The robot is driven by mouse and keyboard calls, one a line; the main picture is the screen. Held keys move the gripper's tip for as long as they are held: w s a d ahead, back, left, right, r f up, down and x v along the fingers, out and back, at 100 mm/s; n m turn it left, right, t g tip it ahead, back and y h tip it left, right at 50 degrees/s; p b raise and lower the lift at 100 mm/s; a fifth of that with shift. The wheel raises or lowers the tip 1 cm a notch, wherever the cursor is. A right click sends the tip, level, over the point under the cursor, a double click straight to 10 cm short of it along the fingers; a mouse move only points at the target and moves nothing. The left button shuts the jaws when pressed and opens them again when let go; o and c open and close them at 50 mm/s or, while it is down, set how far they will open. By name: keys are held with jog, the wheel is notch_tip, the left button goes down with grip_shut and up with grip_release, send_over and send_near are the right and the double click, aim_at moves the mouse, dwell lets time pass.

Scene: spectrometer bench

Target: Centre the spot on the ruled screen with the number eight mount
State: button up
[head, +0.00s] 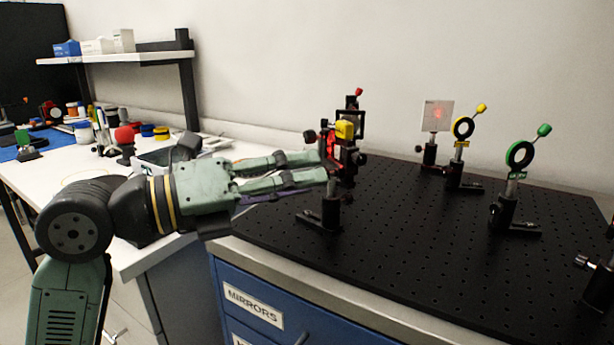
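A pale ruled screen (428,121) stands on a black post at the back of the black breadboard. A blurred red spot (438,112) shows on it, right of its middle; the ruling is too small to read. A cluster of mounts with red and yellow parts (344,131) and black knobs stands at the board's left. Mount numbers are not legible, so I cannot tell which is number eight. My gripper (324,167) reaches in from the left, with its fingertips beside the cluster's lower part. I cannot tell whether they touch a knob or hold anything.
A yellow ring mount (462,129) and a green ring mount (520,155) stand right of the screen. Another black post mount (598,280) is at the right edge. The breadboard (400,250) is bare in front. The white bench at left is cluttered.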

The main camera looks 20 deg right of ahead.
jog(key=a, duration=1)
jog(key=shift+s+a, duration=0.2)
jog(key=shift+s, duration=0.25)
